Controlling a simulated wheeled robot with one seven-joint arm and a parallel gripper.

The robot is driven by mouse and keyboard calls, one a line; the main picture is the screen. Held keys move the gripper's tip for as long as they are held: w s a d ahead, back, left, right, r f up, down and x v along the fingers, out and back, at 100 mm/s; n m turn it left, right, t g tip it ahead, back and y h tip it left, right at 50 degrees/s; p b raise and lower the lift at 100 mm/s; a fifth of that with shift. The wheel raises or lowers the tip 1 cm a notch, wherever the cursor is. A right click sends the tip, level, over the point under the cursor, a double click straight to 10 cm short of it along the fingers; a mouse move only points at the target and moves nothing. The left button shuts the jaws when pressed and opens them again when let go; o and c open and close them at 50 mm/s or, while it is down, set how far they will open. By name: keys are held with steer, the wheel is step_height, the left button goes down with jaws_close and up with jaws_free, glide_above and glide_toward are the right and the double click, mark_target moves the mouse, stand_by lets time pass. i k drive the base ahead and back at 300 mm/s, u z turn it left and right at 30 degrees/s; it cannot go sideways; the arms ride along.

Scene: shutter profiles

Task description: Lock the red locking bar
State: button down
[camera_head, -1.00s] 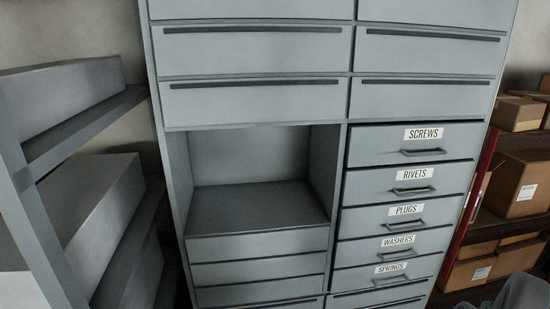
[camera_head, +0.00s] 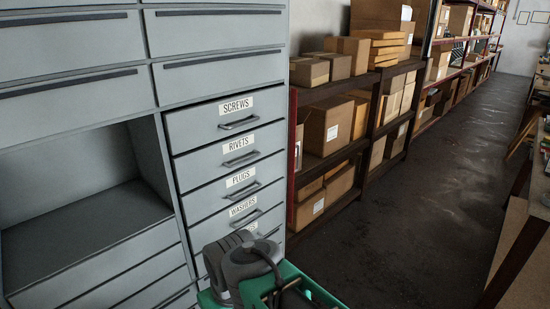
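I make out no red locking bar for certain. A grey drawer cabinet (camera_head: 160,160) fills the left half. Its right column has drawers labelled SCREWS (camera_head: 238,113), RIVETS (camera_head: 240,149), PLUGS (camera_head: 240,183) and WASHERS (camera_head: 244,211), each with a bar handle. A lower label is mostly hidden behind grey rounded parts, which look like my arm. A narrow red upright (camera_head: 292,150) stands just right of the cabinet; it looks like a shelf post, but I cannot tell whether it is part of the cabinet. My gripper's fingers do not show.
A green open-topped thing (camera_head: 320,292) sits at the bottom centre, by the grey arm parts. Shelves with cardboard boxes (camera_head: 327,127) run back along the right of the cabinet. An open floor aisle (camera_head: 425,190) lies beyond, with a table (camera_head: 520,260) at the right edge.

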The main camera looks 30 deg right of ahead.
mark_target(294, 92)
steer(key=z, duration=2.15)
steer(key=i, duration=3.35)
steer(key=u, duration=3.6)
steer(key=i, duration=0.5)
steer(key=z, duration=0.05)
steer(key=k, duration=0.5)
steer(key=u, duration=0.45)
